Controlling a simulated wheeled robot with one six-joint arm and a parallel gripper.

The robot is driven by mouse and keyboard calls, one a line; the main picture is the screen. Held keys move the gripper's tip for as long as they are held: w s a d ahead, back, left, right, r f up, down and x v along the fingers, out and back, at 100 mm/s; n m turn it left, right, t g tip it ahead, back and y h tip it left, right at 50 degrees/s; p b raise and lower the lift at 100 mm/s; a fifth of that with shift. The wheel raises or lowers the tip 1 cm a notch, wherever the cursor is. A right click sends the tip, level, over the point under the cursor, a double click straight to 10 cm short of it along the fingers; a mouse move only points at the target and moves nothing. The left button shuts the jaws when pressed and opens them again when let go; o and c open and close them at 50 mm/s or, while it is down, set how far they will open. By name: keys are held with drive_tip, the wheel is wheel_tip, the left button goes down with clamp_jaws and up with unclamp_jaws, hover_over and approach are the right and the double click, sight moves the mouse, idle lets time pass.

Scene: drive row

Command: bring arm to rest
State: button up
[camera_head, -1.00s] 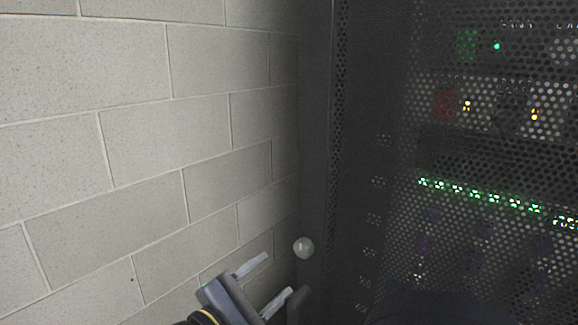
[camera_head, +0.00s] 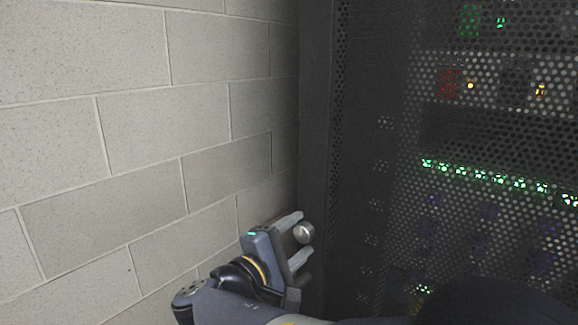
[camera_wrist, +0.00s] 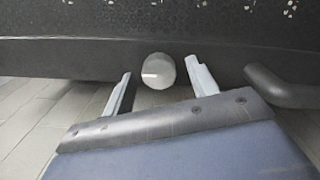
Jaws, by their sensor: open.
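My gripper (camera_head: 300,238) is open at the bottom middle of the head view, with its two pale fingers pointing right toward the dark rack. A round silvery knob (camera_head: 304,232) shows at the fingertips, near the rack's left edge. In the wrist view the knob (camera_wrist: 157,70) lies between the two finger tips, with a gap on each side. I cannot tell how far in front of the fingers it is. My forearm runs along the bottom of the head view.
A pale block wall (camera_head: 130,150) fills the left. The dark perforated rack (camera_head: 400,230) with green, amber and red lights fills the right, close to my gripper. A dark rounded bar (camera_wrist: 285,90) shows right of the fingers in the wrist view.

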drive_tip(key=m+b, duration=0.4)
drive_tip(key=m, duration=0.2)
drive_tip(key=shift+f+m, duration=0.1)
drive_tip(key=shift+m, duration=0.3)
drive_tip(key=m, duration=0.2)
drive_tip(key=m+b, duration=0.1)
drive_tip(key=m, duration=0.1)
drive_tip(key=m+b, duration=0.1)
drive_tip(key=m, duration=0.1)
drive_tip(key=shift+r, duration=0.25)
